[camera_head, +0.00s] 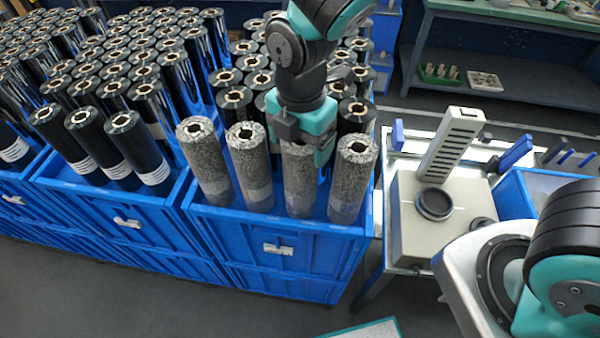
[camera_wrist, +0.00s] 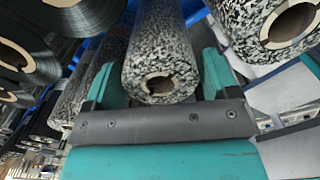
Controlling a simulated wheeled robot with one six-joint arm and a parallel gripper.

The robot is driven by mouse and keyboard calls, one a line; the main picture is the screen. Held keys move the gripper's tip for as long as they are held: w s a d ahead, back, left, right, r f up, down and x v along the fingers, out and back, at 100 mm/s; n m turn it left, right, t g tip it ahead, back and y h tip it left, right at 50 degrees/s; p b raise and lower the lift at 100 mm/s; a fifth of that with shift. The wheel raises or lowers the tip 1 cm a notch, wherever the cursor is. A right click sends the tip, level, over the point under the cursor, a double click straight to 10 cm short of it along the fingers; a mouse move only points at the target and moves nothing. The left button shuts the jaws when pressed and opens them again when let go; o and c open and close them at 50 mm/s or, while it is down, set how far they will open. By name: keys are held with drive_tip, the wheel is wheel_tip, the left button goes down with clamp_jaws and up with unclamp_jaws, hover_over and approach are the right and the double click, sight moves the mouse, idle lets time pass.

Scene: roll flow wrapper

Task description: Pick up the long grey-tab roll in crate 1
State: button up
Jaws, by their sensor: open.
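Several grey speckled rolls stand upright along the front of the right-hand blue crate (camera_head: 240,240). My gripper (camera_head: 308,148) is over the third speckled roll from the left (camera_head: 298,185) and hides part of its top. In the wrist view my gripper (camera_wrist: 157,68) is open, with one finger on each side of a speckled roll (camera_wrist: 160,45) whose hollow core end faces the camera. I cannot tell whether the fingers touch it. Paler bands show low on the speckled rolls. I cannot make out a grey tab or read the crate number.
Other speckled rolls (camera_head: 250,150) (camera_head: 355,165) stand close on both sides. Black rolls (camera_head: 145,150) fill the crates behind and to the left. A machine with a slotted upright (camera_head: 452,145) stands right of the crate. Grey floor (camera_head: 170,310) is clear in front.

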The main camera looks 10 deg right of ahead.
drive_tip(key=shift+f, duration=1.35)
clamp_jaws()
drive_tip(key=shift+r, duration=0.1)
drive_tip(key=shift+r, duration=0.15)
